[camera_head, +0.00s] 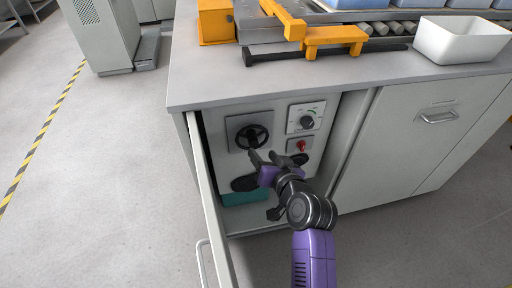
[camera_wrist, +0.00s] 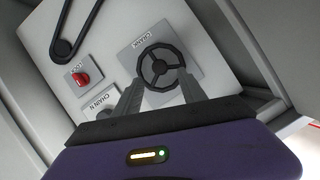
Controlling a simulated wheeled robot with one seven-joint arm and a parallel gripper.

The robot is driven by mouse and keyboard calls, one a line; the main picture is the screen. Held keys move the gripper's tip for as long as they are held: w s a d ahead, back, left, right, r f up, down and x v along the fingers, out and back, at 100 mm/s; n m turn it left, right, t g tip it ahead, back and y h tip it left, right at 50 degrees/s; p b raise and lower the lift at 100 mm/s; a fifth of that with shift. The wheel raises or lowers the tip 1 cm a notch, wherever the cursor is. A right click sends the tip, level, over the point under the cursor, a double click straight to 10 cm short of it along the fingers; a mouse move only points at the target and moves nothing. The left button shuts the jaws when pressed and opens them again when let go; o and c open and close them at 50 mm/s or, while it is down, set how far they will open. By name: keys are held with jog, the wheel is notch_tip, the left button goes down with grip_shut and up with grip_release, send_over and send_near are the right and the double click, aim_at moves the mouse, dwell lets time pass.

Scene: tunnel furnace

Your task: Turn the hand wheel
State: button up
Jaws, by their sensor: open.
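The black hand wheel (camera_head: 252,137) is a small spoked ring on a grey plate, on the panel inside the open cabinet. In the wrist view the hand wheel (camera_wrist: 160,67) shows whole, upper middle, on a plate lettered "CRANK". My gripper (camera_head: 262,155) is just below and right of the wheel in the head view. In the wrist view my gripper (camera_wrist: 158,92) is open, its two grey fingers reaching toward the wheel's lower left and lower right. Nothing is between the fingers but the wheel's lower part beyond them. I cannot tell whether they touch it.
The open cabinet door (camera_head: 207,200) stands left of my arm. A white bin (camera_head: 462,40) sits on the counter.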

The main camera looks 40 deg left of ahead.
aim_at(254, 145)
jog(key=shift+b+x, duration=1)
jog(key=shift+x, duration=2.55)
jog(key=shift+c, duration=0.4)
grip_shut()
